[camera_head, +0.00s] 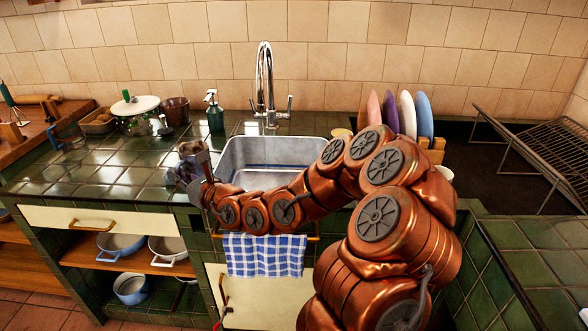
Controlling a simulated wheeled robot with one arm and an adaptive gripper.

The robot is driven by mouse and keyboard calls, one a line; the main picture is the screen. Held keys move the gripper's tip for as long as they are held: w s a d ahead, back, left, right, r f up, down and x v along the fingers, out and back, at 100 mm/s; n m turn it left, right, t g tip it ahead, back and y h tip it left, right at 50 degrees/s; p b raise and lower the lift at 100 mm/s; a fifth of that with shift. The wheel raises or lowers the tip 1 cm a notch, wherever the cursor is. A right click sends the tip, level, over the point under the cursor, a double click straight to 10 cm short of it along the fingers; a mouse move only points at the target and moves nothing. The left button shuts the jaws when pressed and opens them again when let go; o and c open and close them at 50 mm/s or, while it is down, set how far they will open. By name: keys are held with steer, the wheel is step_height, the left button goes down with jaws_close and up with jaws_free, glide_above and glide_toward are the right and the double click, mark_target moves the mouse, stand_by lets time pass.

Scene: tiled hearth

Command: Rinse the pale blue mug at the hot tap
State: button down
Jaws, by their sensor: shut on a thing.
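My gripper (191,165) is at the left edge of the sink, over the green tiled counter. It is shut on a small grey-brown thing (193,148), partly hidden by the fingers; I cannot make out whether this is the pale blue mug. I see no other thing that is clearly a pale blue mug. The chrome tap (265,75) stands behind the sink with a tall curved spout and side levers. No water stream shows, and I cannot tell which side is hot. The steel sink (265,150) looks empty where visible; my arm crosses its front edge.
A soap bottle (214,112), a brown pot (175,111) and a lidded pot (136,116) stand at the back left. Plates (407,113) stand in a rack to the right. A checked towel (264,254) hangs in front. A wire rack (540,150) is far right.

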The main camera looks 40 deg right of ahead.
steer(key=d+r+p, duration=0.3)
steer(key=d+p, duration=0.2)
steer(key=d, duration=0.5)
steer(key=s+d+f+n+g+y+p, duration=0.1)
steer(key=s+d+p, duration=0.2)
steer(key=s+p, duration=0.1)
steer(key=s+d+f+n+y+p, duration=0.1)
steer(key=s+d+y+p, duration=0.1)
steer(key=s+d+p, duration=0.1)
steer(key=s+d+f+n+g+y+p, duration=0.1)
steer(key=s+d+f+y+p, duration=0.1)
steer(key=s+d+p, duration=0.1)
steer(key=shift+s+d+f+n+g+p, duration=0.1)
steer(key=shift+s+d+n+g+p, duration=0.25)
steer(key=shift+s+p, duration=0.5)
steer(key=w+d+f, duration=0.1)
steer(key=w+d, duration=0.1)
steer(key=w, duration=0.4)
steer(key=w+d+f+p, duration=0.1)
steer(key=w+d, duration=0.1)
steer(key=w, duration=0.5)
steer(key=shift+d+f, duration=0.25)
steer(key=shift+f, duration=0.15)
steer(key=shift+w, duration=0.1)
steer(key=shift+d, duration=0.3)
steer(key=shift+s+d, duration=0.2)
steer(key=shift+d, duration=0.05)
